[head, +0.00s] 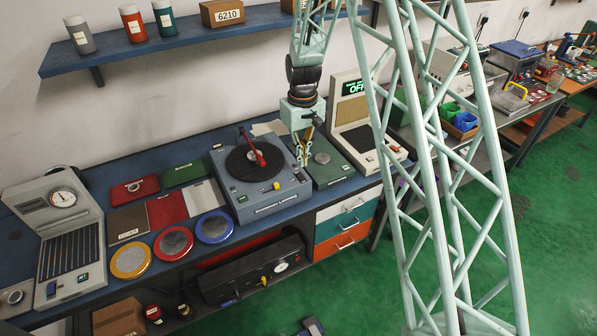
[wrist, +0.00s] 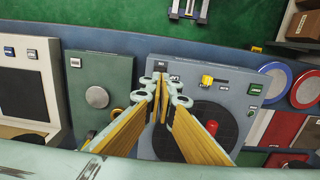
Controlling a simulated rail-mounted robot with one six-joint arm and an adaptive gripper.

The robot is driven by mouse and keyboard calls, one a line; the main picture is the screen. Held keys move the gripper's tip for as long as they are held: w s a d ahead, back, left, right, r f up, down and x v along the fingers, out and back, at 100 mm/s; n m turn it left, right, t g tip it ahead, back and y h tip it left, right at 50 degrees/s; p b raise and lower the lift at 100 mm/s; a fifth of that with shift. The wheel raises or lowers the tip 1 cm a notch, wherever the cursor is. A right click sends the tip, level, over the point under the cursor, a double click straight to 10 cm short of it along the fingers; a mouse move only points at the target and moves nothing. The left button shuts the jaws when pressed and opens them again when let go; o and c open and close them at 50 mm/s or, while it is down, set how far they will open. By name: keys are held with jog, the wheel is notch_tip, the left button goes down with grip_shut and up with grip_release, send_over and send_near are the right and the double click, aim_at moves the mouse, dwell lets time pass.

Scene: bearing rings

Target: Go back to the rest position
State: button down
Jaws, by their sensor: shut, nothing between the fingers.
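My gripper (head: 304,158) is shut and empty. In the head view it hangs over the bench between the blue-grey turntable device (head: 266,197) and the green box with a round metal disc (head: 326,162). In the wrist view my gripper's fingers (wrist: 162,92) point at the near edge of the turntable device (wrist: 228,100), with the green box (wrist: 100,125) to the left. Whether the fingers touch anything cannot be told. My lattice arm (head: 430,130) crosses the head view and hides part of the bench behind it.
Red, yellow and blue rimmed discs (head: 173,244) lie along the bench front, left of the turntable. A dial device (head: 62,215) stands at far left. A display device (head: 358,120) stands right of the green box. A shelf (head: 190,32) with jars hangs above. Green floor (head: 350,290) is open in front.

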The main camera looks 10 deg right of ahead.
jog(key=shift+r, duration=0.1)
jog(key=s+r+m+t+b, duration=0.1)
jog(key=s+r+b, duration=0.2)
jog(key=s+r, duration=0.85)
jog(key=s+r+t+b, duration=0.1)
jog(key=s+r+b, duration=0.1)
jog(key=s+r, duration=0.9)
jog(key=s+r+m+t+b, duration=0.1)
jog(key=s+r+b, duration=0.1)
jog(key=s, duration=1.2)
jog(key=s+r+t+b, duration=0.1)
jog(key=s+r+b, duration=0.2)
jog(key=s, duration=1.1)
notch_tip(320, 180, up, 2)
jog(key=shift+m, duration=0.4)
